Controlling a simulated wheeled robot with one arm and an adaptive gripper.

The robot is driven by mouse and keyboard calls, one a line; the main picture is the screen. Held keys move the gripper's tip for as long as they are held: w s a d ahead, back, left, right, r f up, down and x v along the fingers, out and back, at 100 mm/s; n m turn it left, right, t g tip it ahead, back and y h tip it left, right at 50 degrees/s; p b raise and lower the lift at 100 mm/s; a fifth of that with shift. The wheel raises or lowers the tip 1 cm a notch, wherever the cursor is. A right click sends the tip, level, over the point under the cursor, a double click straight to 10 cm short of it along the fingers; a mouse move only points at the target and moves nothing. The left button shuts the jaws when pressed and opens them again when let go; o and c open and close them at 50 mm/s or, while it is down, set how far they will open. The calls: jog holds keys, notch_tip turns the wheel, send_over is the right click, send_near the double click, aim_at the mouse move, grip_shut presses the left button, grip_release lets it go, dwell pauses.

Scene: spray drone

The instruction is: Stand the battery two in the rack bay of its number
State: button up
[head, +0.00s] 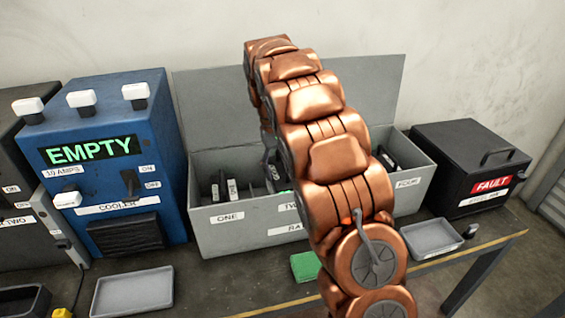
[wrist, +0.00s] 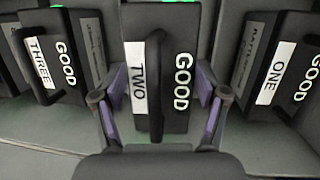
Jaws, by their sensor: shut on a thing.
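Battery two (wrist: 172,112) is a dark block with a handle, a white label TWO and a lit GOOD, upright in the middle of the wrist view. My gripper (wrist: 160,115) is shut on it, with a finger at each side. The grey rack (head: 245,236) stands at the back of the table in the head view, with bay labels ONE, part of TWO, and FOUR showing. My copper arm reaches over the rack and hides its middle bays. In the wrist view the battery is between battery three and battery one; its base is hidden.
Battery three (wrist: 65,70) and battery one (wrist: 268,75), both showing GOOD, stand close on either side. A blue cooler (head: 115,170) reading EMPTY is left of the rack; a black FAULT box (head: 470,165) is right. Grey trays (head: 133,293) (head: 431,238) lie in front.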

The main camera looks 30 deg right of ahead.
aim_at(281, 172)
jog(key=shift+f+p, duration=0.4)
jog(key=shift+f, duration=1.3)
jog(key=o, duration=1.8)
jog(key=shift+s+f, duration=0.1)
jog(key=shift+b+v, duration=0.85)
jog(key=shift+v, duration=2.55)
jog(key=p+v, duration=0.2)
jog(key=v, duration=0.2)
jog(key=shift+f, duration=0.1)
jog(key=shift+p+v, duration=0.75)
jog(key=shift+p, duration=0.4)
